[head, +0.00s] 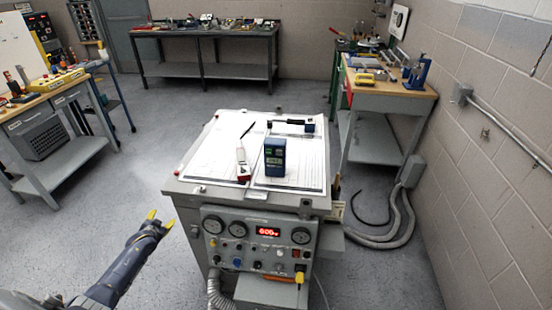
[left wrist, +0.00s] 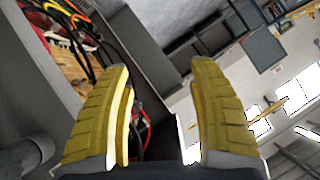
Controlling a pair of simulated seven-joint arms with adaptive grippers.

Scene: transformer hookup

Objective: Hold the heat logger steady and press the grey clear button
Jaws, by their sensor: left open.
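The heat logger (head: 274,158) is a dark blue box with a small display, upright on the papers on top of the grey cabinet. Small buttons show on its upper face, but I cannot tell which is the grey clear button. My left gripper (head: 158,222) has yellow fingers and is in the air left of the cabinet, well apart from the logger. In the left wrist view the left gripper (left wrist: 165,115) is open, with nothing between its fingers. My right gripper does not show in either view.
The cabinet top (head: 195,172) also bears a red and white tool (head: 242,165) left of the logger and a dark device (head: 291,122) behind it. The cabinet front has gauges and a red display (head: 268,232). Benches stand left, right and at the back.

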